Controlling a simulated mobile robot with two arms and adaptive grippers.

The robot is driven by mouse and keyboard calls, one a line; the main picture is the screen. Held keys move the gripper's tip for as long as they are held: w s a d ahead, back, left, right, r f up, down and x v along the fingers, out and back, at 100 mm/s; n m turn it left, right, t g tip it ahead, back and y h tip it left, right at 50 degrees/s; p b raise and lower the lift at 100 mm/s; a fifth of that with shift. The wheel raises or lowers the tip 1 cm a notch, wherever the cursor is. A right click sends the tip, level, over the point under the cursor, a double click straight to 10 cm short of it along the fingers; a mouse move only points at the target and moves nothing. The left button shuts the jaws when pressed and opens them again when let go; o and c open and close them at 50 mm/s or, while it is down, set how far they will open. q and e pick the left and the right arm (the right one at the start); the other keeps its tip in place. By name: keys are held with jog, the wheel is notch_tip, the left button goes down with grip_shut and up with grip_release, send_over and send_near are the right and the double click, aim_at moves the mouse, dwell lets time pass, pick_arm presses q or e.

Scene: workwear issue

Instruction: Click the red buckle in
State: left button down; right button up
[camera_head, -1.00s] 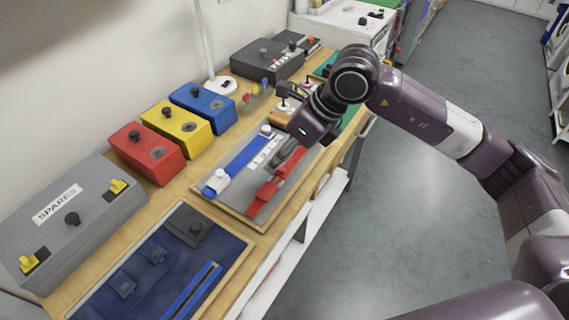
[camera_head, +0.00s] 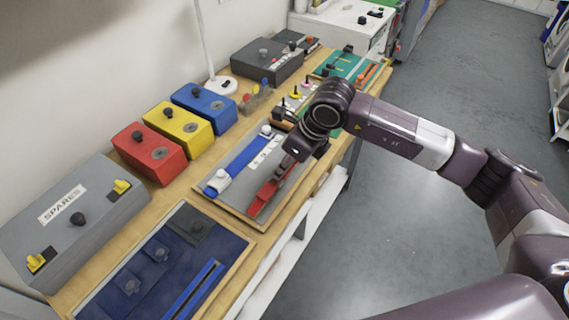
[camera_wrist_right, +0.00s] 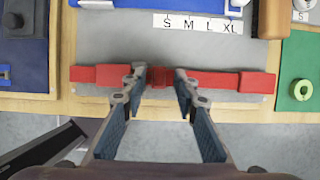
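The red buckle strap (camera_head: 262,198) lies on a grey board on the bench, with a white S M L XL label strip (camera_wrist_right: 195,22) behind it in the wrist view. In that view the red strap (camera_wrist_right: 100,74) runs across the board, with a thicker block (camera_wrist_right: 257,82) at its right end. My right gripper (camera_wrist_right: 159,74) is open, its two fingers apart over the middle of the strap and hiding parts of it. Whether the fingers touch the strap and whether the buckle halves are joined, I cannot tell. My left gripper is not in view.
A blue strap (camera_head: 240,162) lies parallel behind the red one. Red (camera_head: 150,152), yellow (camera_head: 180,128) and blue (camera_head: 205,105) boxes stand along the wall. A grey SPARES case (camera_head: 95,225) and a blue tray (camera_head: 105,290) are at left. Floor is free beyond the bench edge.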

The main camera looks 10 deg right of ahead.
aim_at(277, 186)
grip_shut()
jog(key=shift+s+a+f+b, duration=0.15)
jog(key=shift+s+a+b, duration=0.6)
jog(key=shift+s+a, duration=0.45)
grip_release()
